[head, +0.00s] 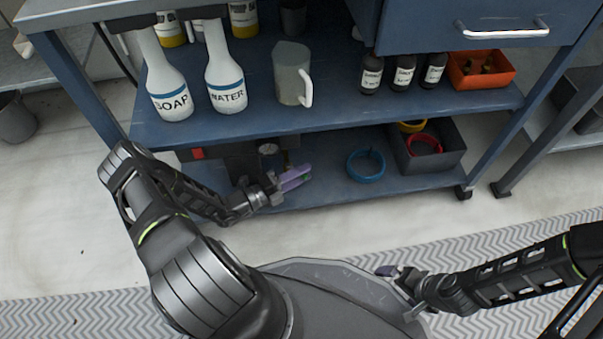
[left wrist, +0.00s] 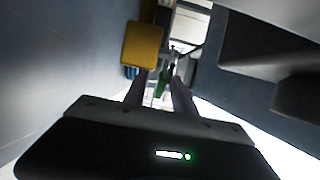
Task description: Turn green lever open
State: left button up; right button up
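The green lever (left wrist: 162,82) shows in the left wrist view as a narrow green piece between the two fingers of my left gripper (left wrist: 160,90), with gaps that appear to remain on both sides. In the head view my left gripper (head: 296,177) reaches under the lower shelf area with its purple fingers apart. Only a small green spot shows between them there; the rest of the lever is hidden. I cannot tell whether a finger touches it. My right gripper (head: 398,278) is away from the shelf, over my base at the lower right; its opening is unclear.
A round gauge (head: 267,149) sits behind my left gripper. A blue ring (head: 366,164) lies to the right on the bottom shelf, beside a dark bin (head: 450,152) with coloured rings. The upper shelf (head: 330,119) overhangs the gripper and carries bottles and a jug (head: 289,75).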

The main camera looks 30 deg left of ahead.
pick_arm(q)
jog(key=shift+s+a+r+p, duration=0.1)
jog(key=shift+s+a+p, duration=0.25)
jog(key=shift+s, duration=0.1)
jog(key=p+v, duration=0.1)
jog(key=v, duration=0.5)
jog(key=shift+s+a+p, duration=0.15)
jog(key=shift+s+p, duration=0.15)
